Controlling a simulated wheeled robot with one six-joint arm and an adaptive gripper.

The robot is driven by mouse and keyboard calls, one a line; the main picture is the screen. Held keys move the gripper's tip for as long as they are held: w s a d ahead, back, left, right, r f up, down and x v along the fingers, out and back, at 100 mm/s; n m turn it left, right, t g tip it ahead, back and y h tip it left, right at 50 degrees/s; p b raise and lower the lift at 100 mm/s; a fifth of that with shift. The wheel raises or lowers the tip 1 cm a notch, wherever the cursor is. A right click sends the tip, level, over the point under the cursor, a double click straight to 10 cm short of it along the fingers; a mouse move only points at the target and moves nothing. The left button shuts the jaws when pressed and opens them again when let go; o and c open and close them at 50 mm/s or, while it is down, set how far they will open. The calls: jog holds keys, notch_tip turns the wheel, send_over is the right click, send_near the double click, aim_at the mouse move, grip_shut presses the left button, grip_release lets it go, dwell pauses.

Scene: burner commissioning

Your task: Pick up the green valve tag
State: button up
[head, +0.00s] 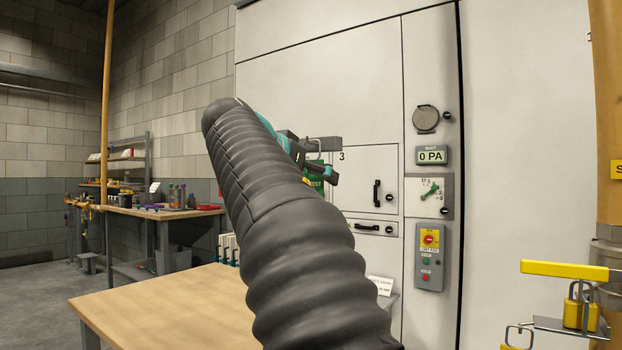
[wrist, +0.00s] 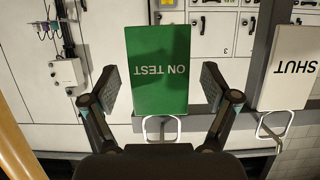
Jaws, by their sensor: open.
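The green valve tag (wrist: 158,68), a flat rectangle lettered "ON TEST", shows upside down in the wrist view. A metal wire loop (wrist: 162,128) is at its lower edge in that view. My gripper (wrist: 160,86) is open, with one finger on each side of the tag and a visible gap at both sides; the fingers do not grip it. In the head view, part of the green tag (head: 316,183) shows behind my gripper (head: 322,160), and my arm hides the rest.
A white "SHUT" tag (wrist: 287,70) with its own loop is beside the green one. A pale cabinet (head: 375,50) with a control box (head: 430,257) stands behind. A wooden table (head: 170,305) is at front left, its visible top clear. A yellow padlock (head: 580,308) is at lower right.

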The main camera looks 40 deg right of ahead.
jog(key=c, duration=0.9)
jog(key=shift+c, duration=0.2)
jog(key=shift+r, duration=0.1)
